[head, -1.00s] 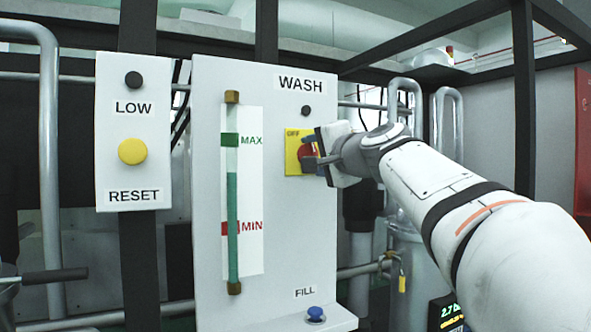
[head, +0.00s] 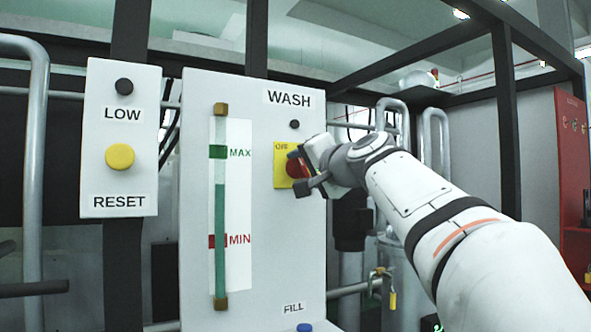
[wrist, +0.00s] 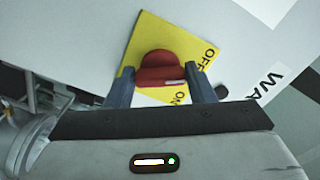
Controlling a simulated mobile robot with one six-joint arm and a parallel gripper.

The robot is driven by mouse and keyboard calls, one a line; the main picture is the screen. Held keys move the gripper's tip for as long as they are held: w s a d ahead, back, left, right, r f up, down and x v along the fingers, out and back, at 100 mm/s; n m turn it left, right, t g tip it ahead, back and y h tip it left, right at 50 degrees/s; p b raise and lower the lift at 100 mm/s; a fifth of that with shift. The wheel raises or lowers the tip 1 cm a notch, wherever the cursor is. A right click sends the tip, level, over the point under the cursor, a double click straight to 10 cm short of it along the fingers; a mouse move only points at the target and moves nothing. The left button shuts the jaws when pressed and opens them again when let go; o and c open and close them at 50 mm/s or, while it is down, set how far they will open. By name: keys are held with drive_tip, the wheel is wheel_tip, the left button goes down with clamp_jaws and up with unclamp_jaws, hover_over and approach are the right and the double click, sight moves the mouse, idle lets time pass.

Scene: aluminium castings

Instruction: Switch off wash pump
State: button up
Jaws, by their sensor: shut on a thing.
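The wash pump switch is a red rotary knob (head: 294,168) on a yellow plate (head: 281,180), under the WASH label on a pale panel. The knob (wrist: 158,66) also shows in the wrist view, with OFF and ON printed on the yellow plate (wrist: 138,38). A pale mark shows on the knob's edge; I cannot tell exactly which word it points to. My gripper (head: 303,170) is shut on the knob, tilted in the head view. In the wrist view one finger of my gripper (wrist: 160,72) stands on each side of the knob.
A dark round lamp (head: 294,124) sits above the switch. The level gauge (head: 219,210) and a blue FILL button (head: 304,327) are on the same panel. A yellow RESET button (head: 120,156) is on a separate box at left. Pipes (head: 390,115) and a dark frame stand behind my arm.

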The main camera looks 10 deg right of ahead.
drive_tip(key=o, duration=1)
drive_tip(key=shift+v, duration=3.9)
